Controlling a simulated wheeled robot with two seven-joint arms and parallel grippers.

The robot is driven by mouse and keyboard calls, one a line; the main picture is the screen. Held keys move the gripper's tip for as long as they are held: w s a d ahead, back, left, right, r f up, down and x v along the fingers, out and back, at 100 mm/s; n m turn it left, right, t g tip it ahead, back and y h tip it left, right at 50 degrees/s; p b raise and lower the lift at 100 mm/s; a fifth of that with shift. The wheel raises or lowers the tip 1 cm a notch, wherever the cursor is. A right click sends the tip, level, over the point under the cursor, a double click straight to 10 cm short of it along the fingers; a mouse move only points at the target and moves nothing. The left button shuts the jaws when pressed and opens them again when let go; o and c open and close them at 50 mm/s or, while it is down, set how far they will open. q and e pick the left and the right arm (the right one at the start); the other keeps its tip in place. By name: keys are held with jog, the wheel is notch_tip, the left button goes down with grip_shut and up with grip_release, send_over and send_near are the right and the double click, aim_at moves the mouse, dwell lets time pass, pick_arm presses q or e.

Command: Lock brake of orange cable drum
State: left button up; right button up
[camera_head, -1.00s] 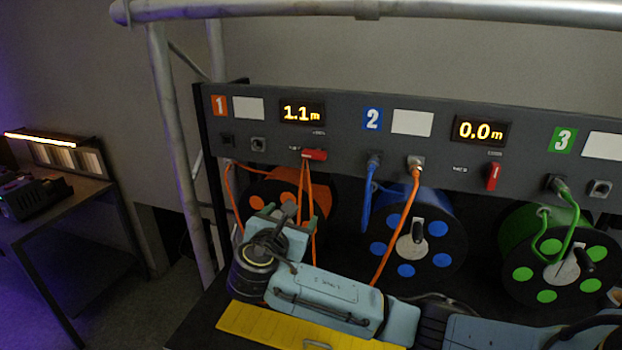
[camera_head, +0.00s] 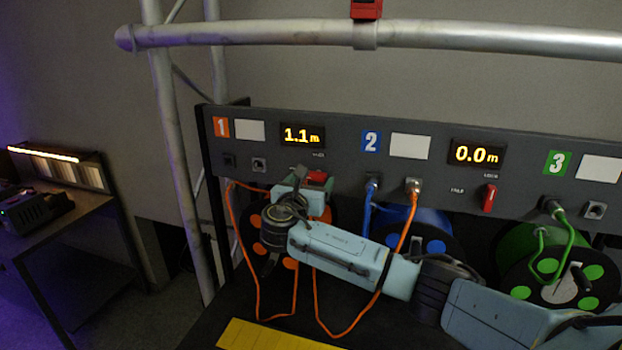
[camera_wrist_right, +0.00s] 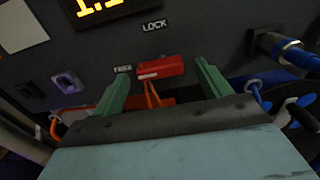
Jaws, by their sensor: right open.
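The orange cable drum (camera_head: 290,263) is under panel section 1, mostly hidden behind my right arm. Its red brake lever (camera_head: 318,178) sits below the 1.1 m display. In the wrist view the red lever (camera_wrist_right: 161,67) lies sideways, beside the FREE label (camera_wrist_right: 123,69) and below the LOCK label (camera_wrist_right: 154,25). My right gripper (camera_head: 304,181) is at the panel in front of the lever. In the wrist view its green fingers (camera_wrist_right: 163,75) are open, one on each side of the lever; contact cannot be told. My left gripper is not in view.
Orange cable (camera_head: 259,300) hangs in loops below my right arm, one run rising to a socket in section 2. The blue drum (camera_head: 432,232) and green drum (camera_head: 540,262) stand to the right. A metal truss bar (camera_head: 250,34) crosses above the panel.

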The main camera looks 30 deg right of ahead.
jog(key=shift+w+d, duration=0.3)
jog(key=shift+d, duration=0.05)
jog(key=c, duration=1)
